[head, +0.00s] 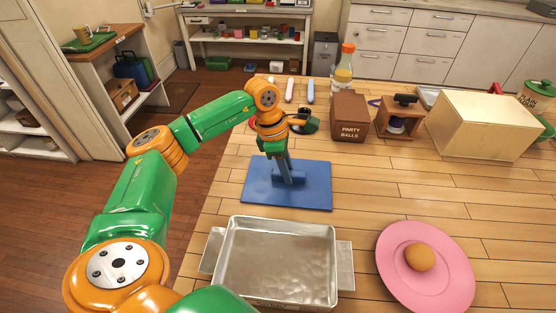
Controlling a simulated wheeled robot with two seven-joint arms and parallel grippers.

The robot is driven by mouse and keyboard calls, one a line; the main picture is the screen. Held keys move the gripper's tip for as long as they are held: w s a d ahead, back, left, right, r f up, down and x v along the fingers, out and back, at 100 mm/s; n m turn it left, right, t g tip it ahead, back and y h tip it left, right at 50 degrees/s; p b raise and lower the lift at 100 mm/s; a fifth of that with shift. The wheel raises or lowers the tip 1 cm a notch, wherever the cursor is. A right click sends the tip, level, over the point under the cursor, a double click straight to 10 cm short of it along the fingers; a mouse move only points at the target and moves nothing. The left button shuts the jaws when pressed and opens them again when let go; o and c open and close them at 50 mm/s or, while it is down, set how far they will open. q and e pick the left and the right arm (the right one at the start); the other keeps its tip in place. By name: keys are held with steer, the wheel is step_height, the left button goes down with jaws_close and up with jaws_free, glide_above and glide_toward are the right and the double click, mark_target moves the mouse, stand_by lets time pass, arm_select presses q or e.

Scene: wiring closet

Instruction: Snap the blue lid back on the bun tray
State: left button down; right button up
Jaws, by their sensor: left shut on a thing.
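The blue lid (260,190) is a flat rectangle with a raised grip at its middle. My left gripper (284,172) points down and is shut on that grip. The lid is level, behind the tray; I cannot tell whether it touches the table. The metal bun tray (275,258) stands open and empty at the front of the table, with a flat handle at each side. A round brown bun (420,257) sits on a pink plate (455,285) to the right of the tray. My right gripper is out of view.
A brown party balls box (350,116), a small wooden stand (398,120), a bottle (344,68) and a large pale wooden box (482,125) stand at the back of the wooden table. The table between lid and plate is clear.

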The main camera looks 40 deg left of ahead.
arm_select(q)
steer(key=shift+w+d+p+v, duration=0.1)
steer(key=shift+d+p+v, duration=0.05)
steer(key=shift+p+v, duration=0.65)
steer(key=shift+w+d+p+v, duration=0.1)
steer(key=shift+d+p+v, duration=0.1)
steer(key=shift+p+v, duration=0.55)
steer(key=shift+w+d+p+v, duration=0.15)
steer(key=shift+p+v, duration=0.4)
steer(key=shift+v, duration=0.4)
steer(key=shift+s, duration=0.1)
